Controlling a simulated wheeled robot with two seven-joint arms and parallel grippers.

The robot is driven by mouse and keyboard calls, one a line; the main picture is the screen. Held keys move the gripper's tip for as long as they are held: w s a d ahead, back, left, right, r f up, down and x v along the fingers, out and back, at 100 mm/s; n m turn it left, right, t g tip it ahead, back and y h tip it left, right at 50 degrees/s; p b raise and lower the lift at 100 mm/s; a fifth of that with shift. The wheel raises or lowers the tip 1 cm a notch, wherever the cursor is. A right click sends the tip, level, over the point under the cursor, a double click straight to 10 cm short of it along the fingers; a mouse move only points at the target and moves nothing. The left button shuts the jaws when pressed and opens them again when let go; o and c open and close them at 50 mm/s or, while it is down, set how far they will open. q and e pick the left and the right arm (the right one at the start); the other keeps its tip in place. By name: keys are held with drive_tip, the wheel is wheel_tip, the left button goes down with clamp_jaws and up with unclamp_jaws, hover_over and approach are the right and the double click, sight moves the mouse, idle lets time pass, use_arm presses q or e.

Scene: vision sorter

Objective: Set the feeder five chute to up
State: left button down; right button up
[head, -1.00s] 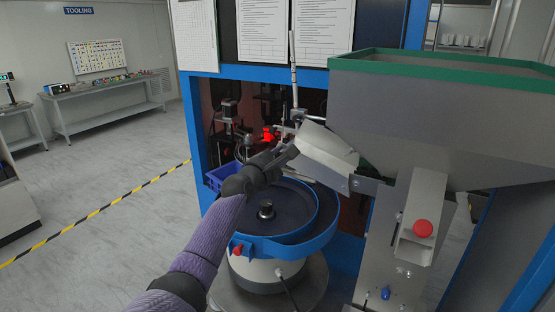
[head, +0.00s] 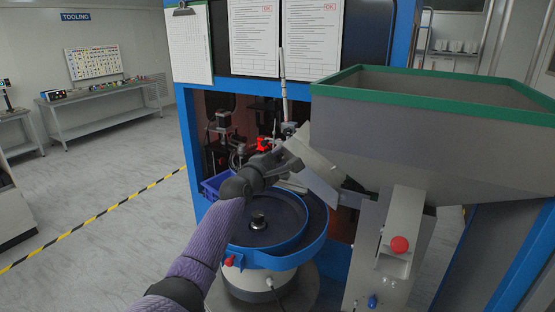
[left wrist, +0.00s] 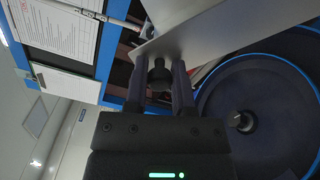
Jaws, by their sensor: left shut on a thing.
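The feeder chute (head: 322,187) is a pale metal trough beside the hopper, above the round bowl. It slopes, with its far left end higher than its near right end in the head view. My left gripper (head: 286,162) is at the chute's left end. In the left wrist view the fingers (left wrist: 160,82) are shut on a small dark knob (left wrist: 159,70) next to the chute's metal plate (left wrist: 195,35). The fingers partly hide the knob. My right gripper is not in view.
The grey hopper (head: 430,130) with a green rim stands at the right. The blue-rimmed feeder bowl (head: 275,228) lies below my left arm. A red button (head: 399,244) is on the hopper's stand. A blue bin (head: 213,185) and a blue machine frame (head: 190,140) stand behind.

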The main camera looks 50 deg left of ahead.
use_arm(q)
drive_tip(key=shift+c, duration=2.3)
unclamp_jaws()
drive_tip(key=shift+s+d, duration=0.1)
drive_tip(key=shift+s, duration=0.05)
drive_tip(key=v, duration=0.9)
drive_tip(key=shift+s, duration=0.3)
